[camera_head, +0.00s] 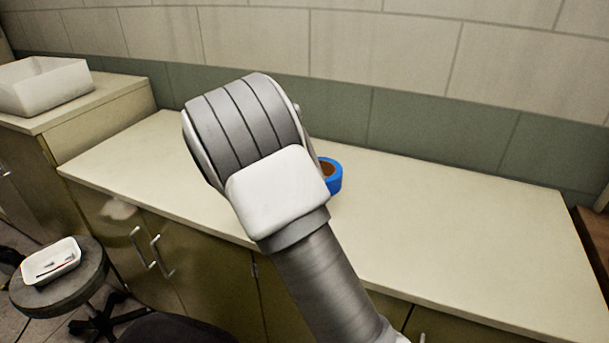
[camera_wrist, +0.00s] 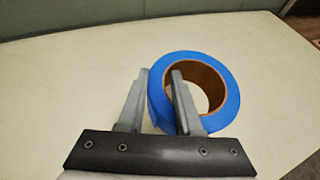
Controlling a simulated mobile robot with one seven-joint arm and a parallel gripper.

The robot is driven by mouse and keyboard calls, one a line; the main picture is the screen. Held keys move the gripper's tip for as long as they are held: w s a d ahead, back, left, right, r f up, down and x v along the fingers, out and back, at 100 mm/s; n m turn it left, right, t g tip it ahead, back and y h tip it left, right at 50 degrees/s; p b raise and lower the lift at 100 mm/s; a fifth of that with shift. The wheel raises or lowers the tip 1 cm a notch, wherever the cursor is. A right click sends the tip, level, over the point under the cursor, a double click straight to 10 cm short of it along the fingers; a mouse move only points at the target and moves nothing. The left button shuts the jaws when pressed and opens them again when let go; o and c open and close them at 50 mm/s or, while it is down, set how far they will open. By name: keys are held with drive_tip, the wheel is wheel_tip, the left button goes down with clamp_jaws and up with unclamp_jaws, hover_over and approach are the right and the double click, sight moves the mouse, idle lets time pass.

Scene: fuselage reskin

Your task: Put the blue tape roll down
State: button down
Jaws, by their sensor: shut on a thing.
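The blue tape roll (camera_wrist: 222,118) has a brown cardboard core and shows in the wrist view at the fingertips of my gripper (camera_wrist: 160,90). One finger is inside the ring and the other is outside, with the roll's left wall pinched between them. In the head view the tape roll (camera_head: 335,176) shows partly behind my arm, over the cream countertop (camera_head: 440,230). My arm hides my gripper in the head view. I cannot tell whether the roll touches the countertop.
The countertop is clear around the roll. A white bin (camera_head: 45,88) stands on a higher cabinet at the left. A round stool (camera_head: 85,285) with a small white tray (camera_head: 30,272) stands at the lower left. A tiled wall (camera_head: 420,120) runs along the back.

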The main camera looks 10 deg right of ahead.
drive_tip(key=w+f, duration=0.1)
drive_tip(key=w, duration=0.1)
drive_tip(key=w+d+f, duration=0.1)
drive_tip(key=w+f, duration=0.2)
drive_tip(key=w, duration=0.2)
drive_tip(key=shift+d+f, duration=0.15)
drive_tip(key=shift+d, duration=0.15)
drive_tip(key=shift+f, duration=2)
drive_tip(key=c, duration=0.6)
unclamp_jaws()
drive_tip(key=shift+o, duration=0.2)
